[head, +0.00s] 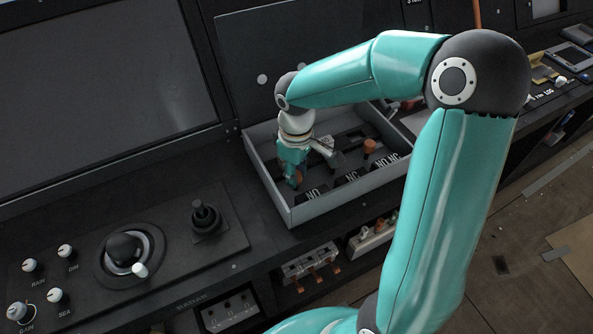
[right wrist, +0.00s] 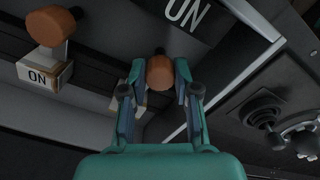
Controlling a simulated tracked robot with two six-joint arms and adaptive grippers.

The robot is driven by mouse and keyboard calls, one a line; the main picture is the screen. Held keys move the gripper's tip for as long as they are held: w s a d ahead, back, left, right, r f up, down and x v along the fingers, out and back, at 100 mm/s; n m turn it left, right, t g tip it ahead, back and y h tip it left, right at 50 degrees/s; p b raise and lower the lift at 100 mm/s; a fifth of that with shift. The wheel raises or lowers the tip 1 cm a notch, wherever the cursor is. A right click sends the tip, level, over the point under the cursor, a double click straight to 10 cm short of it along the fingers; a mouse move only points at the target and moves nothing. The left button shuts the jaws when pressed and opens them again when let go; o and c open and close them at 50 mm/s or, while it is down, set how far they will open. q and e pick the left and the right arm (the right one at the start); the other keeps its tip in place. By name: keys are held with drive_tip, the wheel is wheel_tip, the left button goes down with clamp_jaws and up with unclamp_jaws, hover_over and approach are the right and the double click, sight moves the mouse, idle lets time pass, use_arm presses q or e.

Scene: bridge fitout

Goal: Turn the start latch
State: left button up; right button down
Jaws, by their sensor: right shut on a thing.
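My right gripper (head: 291,170) reaches down into a grey open-topped box (head: 345,192) set in the console. In the right wrist view, its fingers (right wrist: 159,78) are shut on an orange-brown knob (right wrist: 160,72), one finger on each side. The same knob (head: 297,178) shows partly in the head view, mostly hidden by the gripper, near the label NO. I cannot tell from its look whether this knob is the start latch. A second orange knob (head: 369,146) stands free, farther right in the box; it also shows in the right wrist view (right wrist: 50,27). My left gripper is not in view.
The box walls stand close around my right gripper. A panel with a black joystick (head: 206,217), a dark ball (head: 124,248) and several white knobs lies left of the box. A large dark screen (head: 100,90) stands behind. Below the box are shelves with small parts (head: 312,263).

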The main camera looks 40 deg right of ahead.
drive_tip(key=shift+w+n, duration=0.1)
drive_tip(key=shift+n, duration=0.6)
drive_tip(key=c, duration=0.9)
unclamp_jaws()
drive_tip(key=shift+o, duration=0.2)
drive_tip(key=shift+r, duration=0.15)
wheel_tip(320, 180, up, 12)
